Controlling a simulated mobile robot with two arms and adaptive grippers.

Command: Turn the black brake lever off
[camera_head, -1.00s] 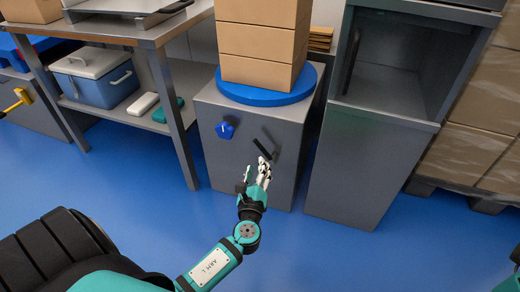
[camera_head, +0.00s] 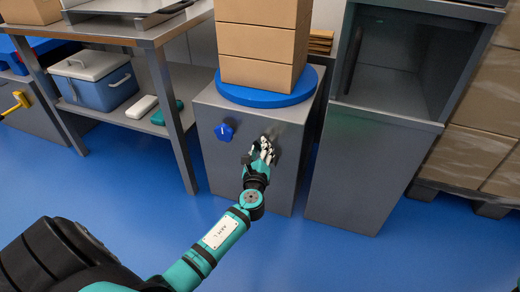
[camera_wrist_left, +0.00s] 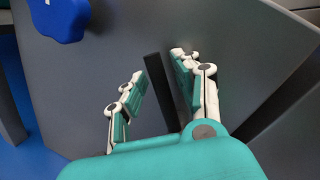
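The black brake lever (camera_wrist_left: 160,85) is on the front of the grey cabinet (camera_head: 222,165) that carries the blue turntable. In the left wrist view it is a tilted dark bar between the two fingers of my left gripper (camera_wrist_left: 160,68). The fingers are apart, and a gap shows to the lever's left; contact on its right side is unclear. In the head view my left gripper (camera_head: 263,147) is in front of the lever and hides most of it. My right gripper is not in view.
A blue knob (camera_head: 224,132) is left of the lever on the same front. Cardboard boxes (camera_head: 258,45) are stacked on the blue turntable (camera_head: 262,94). A grey open-topped unit (camera_head: 365,165) stands close on the right, a workbench (camera_head: 170,30) on the left. The blue floor in front is clear.

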